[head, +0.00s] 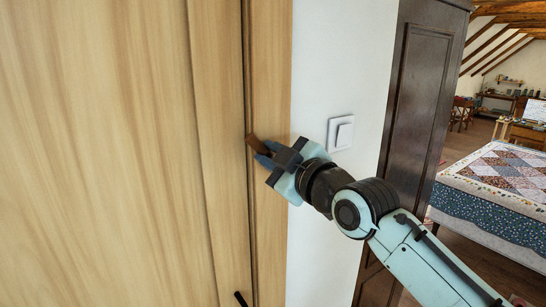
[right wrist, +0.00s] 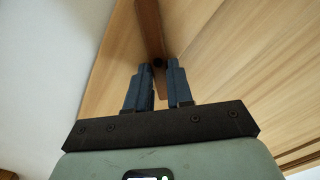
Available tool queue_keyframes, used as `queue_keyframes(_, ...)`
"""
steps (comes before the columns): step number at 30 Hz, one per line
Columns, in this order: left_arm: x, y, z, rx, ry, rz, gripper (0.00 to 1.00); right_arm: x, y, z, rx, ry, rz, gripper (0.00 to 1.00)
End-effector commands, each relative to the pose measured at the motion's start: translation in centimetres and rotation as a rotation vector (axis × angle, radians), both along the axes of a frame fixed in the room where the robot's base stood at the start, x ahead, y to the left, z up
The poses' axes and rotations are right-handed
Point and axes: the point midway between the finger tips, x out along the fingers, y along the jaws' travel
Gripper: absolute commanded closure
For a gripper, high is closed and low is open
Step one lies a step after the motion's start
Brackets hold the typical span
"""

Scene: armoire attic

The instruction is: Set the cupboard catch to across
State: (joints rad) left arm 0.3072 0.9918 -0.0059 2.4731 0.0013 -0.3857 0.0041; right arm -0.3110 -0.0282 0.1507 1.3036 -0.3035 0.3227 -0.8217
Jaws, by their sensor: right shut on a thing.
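The cupboard catch (head: 253,143) is a small brown wooden bar on the pale wood cupboard, by the seam between door and frame. In the right wrist view the catch (right wrist: 149,28) runs from the top edge down to the fingers, with a dark round spot near its lower end. My right gripper (head: 266,154) reaches it from the right, and its blue fingers (right wrist: 157,78) are shut on it. The fingers hide part of the catch, so I cannot tell its exact angle. My left gripper is not in view.
The cupboard door (head: 100,150) fills the left side, with a black handle (head: 240,299) low down. A white light switch (head: 340,133) is on the wall close to my right wrist. A dark wooden door (head: 418,95) and a quilted bed (head: 500,178) stand further right.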

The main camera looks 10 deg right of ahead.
Motion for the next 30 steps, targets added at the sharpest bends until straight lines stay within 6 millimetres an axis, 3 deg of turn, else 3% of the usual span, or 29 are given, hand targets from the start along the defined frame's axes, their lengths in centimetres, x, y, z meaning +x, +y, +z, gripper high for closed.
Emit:
queue_keyframes(18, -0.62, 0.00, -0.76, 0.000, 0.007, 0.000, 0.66, -0.11, 0.33, -0.60, -0.533, -0.194, -0.001, 1.00)
queue_keyframes(30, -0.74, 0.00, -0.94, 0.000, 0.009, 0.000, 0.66, -0.13, 0.36, -0.82, -0.741, -0.270, -0.001, 1.00)
